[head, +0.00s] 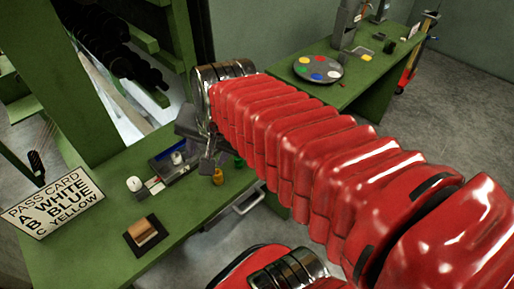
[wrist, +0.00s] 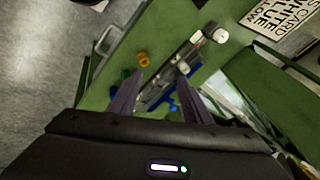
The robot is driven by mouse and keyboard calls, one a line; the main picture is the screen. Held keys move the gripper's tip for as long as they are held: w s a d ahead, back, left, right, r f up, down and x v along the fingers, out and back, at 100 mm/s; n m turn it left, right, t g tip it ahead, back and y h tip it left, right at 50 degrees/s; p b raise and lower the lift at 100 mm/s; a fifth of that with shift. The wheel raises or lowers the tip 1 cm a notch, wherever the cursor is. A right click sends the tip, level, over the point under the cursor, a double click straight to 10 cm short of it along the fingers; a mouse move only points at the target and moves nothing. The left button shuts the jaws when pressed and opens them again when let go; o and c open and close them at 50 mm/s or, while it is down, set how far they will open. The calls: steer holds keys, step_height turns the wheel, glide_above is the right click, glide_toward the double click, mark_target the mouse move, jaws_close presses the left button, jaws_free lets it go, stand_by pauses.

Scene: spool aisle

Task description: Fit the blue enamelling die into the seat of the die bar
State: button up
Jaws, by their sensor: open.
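The grey die bar (head: 180,169) lies on the green bench; it also shows between my fingers in the wrist view (wrist: 157,92). A small white piece (head: 177,158) stands on it. A small blue piece, perhaps the blue die (wrist: 127,73), shows by my left fingertip in the wrist view; its shape is too small to tell. In the head view I cannot pick it out; my arm may hide it. My gripper (head: 207,158) is open over the bench at the bar's right end, its fingers (wrist: 158,80) apart with no piece visibly gripped.
A yellow piece (head: 218,176) and a green piece (head: 240,162) stand right of the bar. A white knob-like piece (head: 134,184) stands at its left. A pass card (head: 53,205) reads A white, B blue, C yellow. A brown block (head: 146,234) sits in front. Green posts rise behind.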

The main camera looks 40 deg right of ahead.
steer(key=d+f+m, duration=0.2)
steer(key=d+m, duration=0.8)
steer(key=m, duration=0.3)
steer(key=w+d+f+m, duration=0.1)
steer(key=d+f+m, duration=0.1)
steer(key=d+m, duration=0.8)
steer(key=m, duration=0.4)
steer(key=shift+w+d+f, duration=0.2)
steer(key=shift+d+f, duration=0.05)
steer(key=shift+d, duration=0.1)
steer(key=shift+g, duration=0.3)
steer(key=x, duration=0.8)
steer(key=shift+d+f, duration=0.15)
steer(key=shift+f, duration=0.1)
steer(key=shift+w, duration=0.1)
steer(key=shift+x, duration=2.6)
steer(key=shift+d, duration=0.15)
steer(key=shift+c, duration=0.7)
